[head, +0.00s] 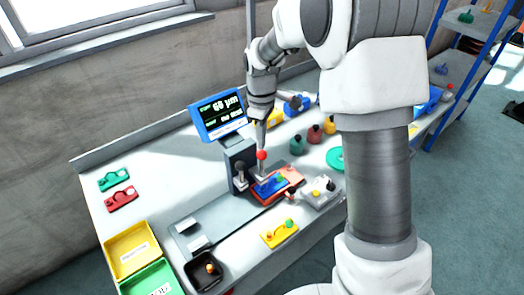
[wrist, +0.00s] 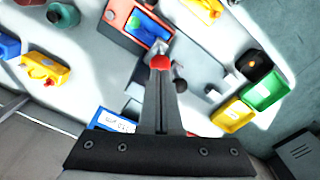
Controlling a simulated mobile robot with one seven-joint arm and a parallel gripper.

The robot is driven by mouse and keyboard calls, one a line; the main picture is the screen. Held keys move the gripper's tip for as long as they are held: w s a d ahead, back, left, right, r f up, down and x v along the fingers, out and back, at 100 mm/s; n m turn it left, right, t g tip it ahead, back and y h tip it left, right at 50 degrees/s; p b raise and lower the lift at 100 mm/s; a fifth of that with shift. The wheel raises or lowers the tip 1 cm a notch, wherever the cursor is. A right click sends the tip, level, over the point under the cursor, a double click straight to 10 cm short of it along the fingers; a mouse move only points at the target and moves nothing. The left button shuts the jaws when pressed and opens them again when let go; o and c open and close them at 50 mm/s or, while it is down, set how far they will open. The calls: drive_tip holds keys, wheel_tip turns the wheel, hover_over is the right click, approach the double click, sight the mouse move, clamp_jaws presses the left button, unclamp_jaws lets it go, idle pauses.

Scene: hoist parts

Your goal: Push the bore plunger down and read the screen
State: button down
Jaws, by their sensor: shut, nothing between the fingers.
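The bore plunger's red knob (head: 261,155) sits above a metal stem at the front of a grey gauge stand (head: 238,155). My gripper (head: 261,146) is shut and points down, its tips at the top of the red knob. In the wrist view the shut fingers (wrist: 160,68) end right at the red knob (wrist: 160,62); whether they press on it I cannot tell. Below the knob is a blue part (head: 271,184) in a red fixture.
A black-knobbed post (head: 240,167) stands just left of the plunger. A grey part (head: 319,192) and a yellow part (head: 280,233) lie to the right and front. Yellow (head: 129,250) and green (head: 152,279) bins stand at the front left. Several coloured parts fill the table behind.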

sight(262, 152)
drive_tip(key=shift+f+b, duration=1.65)
drive_tip(key=shift+f, duration=0.95)
drive_tip(key=shift+r, duration=0.1)
wheel_tip(262, 152, up, 6)
drive_tip(key=p, duration=0.4)
drive_tip(key=shift+f, duration=0.3)
